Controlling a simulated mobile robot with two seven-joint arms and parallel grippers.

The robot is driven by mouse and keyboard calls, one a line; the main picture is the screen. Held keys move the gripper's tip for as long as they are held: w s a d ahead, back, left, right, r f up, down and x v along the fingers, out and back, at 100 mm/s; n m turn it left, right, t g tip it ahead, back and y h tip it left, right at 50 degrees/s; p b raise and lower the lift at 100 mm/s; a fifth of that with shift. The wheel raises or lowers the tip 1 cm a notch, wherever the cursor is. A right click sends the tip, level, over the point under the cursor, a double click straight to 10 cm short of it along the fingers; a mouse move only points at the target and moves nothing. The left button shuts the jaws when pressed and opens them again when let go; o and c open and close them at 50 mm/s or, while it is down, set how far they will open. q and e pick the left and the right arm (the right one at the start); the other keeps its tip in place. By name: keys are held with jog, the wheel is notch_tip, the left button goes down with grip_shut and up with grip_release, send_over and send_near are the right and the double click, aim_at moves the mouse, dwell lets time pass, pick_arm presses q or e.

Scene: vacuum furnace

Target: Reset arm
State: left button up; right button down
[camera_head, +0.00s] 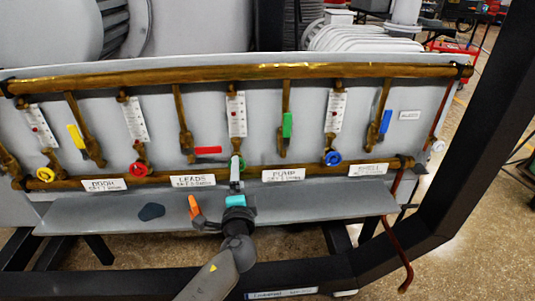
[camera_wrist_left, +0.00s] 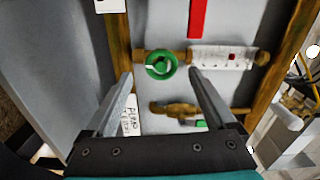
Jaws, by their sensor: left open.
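My left gripper (camera_head: 236,172) is raised in front of the lower pipe of the valve panel, at the green round knob (camera_head: 242,163). In the left wrist view the gripper (camera_wrist_left: 161,73) is open, with one finger on each side of the green knob (camera_wrist_left: 160,66). No contact between the fingers and the knob can be made out. Nothing is held. In the head view the gripper hides part of the knob. My right gripper is in neither view.
The panel also carries a yellow knob (camera_head: 46,174), a red knob (camera_head: 139,169), a blue knob (camera_head: 332,158) and several coloured lever handles. Flow gauges stand between the upper pipe (camera_head: 240,73) and lower pipe. A grey ledge (camera_head: 330,207) juts out below, and a dark frame beam (camera_head: 465,120) slants at right.

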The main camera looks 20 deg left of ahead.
pick_arm(q)
jog(key=s+f+n+g, duration=0.5)
jog(key=s+n, duration=0.1)
jog(key=s, duration=0.2)
jog(key=s+d+f+n+g+h, duration=0.1)
jog(key=s+d+f+g+h, duration=0.3)
jog(key=s+d, duration=0.45)
jog(key=s+d+f+n+g+h, duration=0.25)
jog(key=s+d+h, duration=0.3)
jog(key=s, duration=0.55)
notch_tip(320, 180, down, 20)
jog(key=a+g, duration=0.1)
jog(key=s+a+f, duration=0.3)
jog(key=s+f, duration=0.2)
jog(key=f, duration=0.1)
jog(key=s+a+f+m+p, duration=0.1)
jog(key=s+a+f, duration=0.1)
jog(key=s+f, duration=0.4)
jog(key=shift+s+a+f+y, duration=0.25)
jog(key=shift+a+f+y, duration=0.15)
jog(key=shift+y, duration=0.05)
